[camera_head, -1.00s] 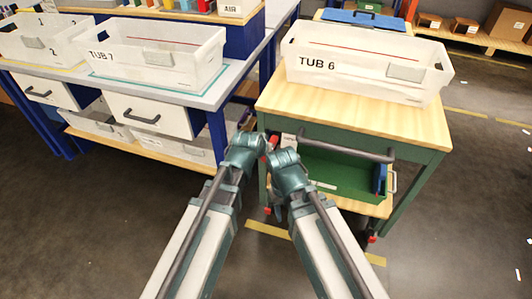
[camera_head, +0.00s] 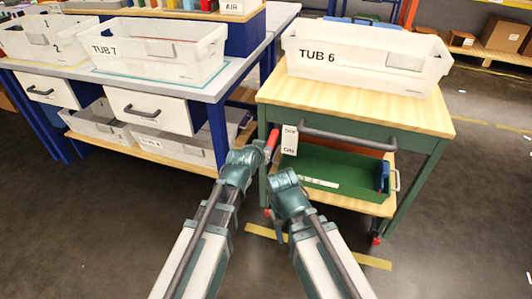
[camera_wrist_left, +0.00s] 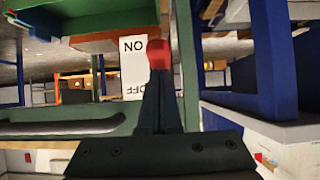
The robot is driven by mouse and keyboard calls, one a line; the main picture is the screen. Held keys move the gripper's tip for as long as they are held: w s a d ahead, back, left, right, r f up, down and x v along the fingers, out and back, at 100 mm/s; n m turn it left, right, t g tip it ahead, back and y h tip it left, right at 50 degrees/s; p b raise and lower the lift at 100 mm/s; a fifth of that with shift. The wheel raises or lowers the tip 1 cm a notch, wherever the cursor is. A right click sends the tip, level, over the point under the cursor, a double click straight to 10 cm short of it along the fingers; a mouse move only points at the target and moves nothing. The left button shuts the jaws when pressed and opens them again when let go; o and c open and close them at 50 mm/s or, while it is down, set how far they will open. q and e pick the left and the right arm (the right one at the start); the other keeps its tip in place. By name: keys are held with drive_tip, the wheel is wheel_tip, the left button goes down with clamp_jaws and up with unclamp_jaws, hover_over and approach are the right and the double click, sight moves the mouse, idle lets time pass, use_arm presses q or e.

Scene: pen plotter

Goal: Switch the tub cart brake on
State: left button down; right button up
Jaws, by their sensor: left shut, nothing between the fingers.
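The tub cart (camera_head: 345,117) has a wooden top and a green frame. Its red brake handle (camera_head: 272,141) stands at the near left corner, tilted slightly, beside a white ON/OFF label (camera_head: 289,140). OFF is at the top of the label and ON at the bottom. My left gripper (camera_head: 265,151) is shut and empty, at the handle's lower end; whether it touches cannot be told. The left wrist view is upside down; the red handle (camera_wrist_left: 158,54) shows just beyond the dark fingers (camera_wrist_left: 158,98), beside the label (camera_wrist_left: 132,68). My right gripper (camera_head: 284,181) is below the label, its fingers hidden.
Tub 6 (camera_head: 365,68) sits on the cart top. A dark push bar (camera_head: 345,135) runs along the cart's near side, above a green tray (camera_head: 335,170) on the lower shelf. A workbench with tub 7 (camera_head: 155,66) stands left. The floor in front is clear.

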use_arm(q)
drive_tip(key=shift+f+b, duration=1.25)
drive_tip(key=shift+f, duration=0.15)
use_arm(e)
drive_tip(key=shift+f, duration=1.5)
use_arm(q)
drive_tip(key=shift+s+f, duration=0.1)
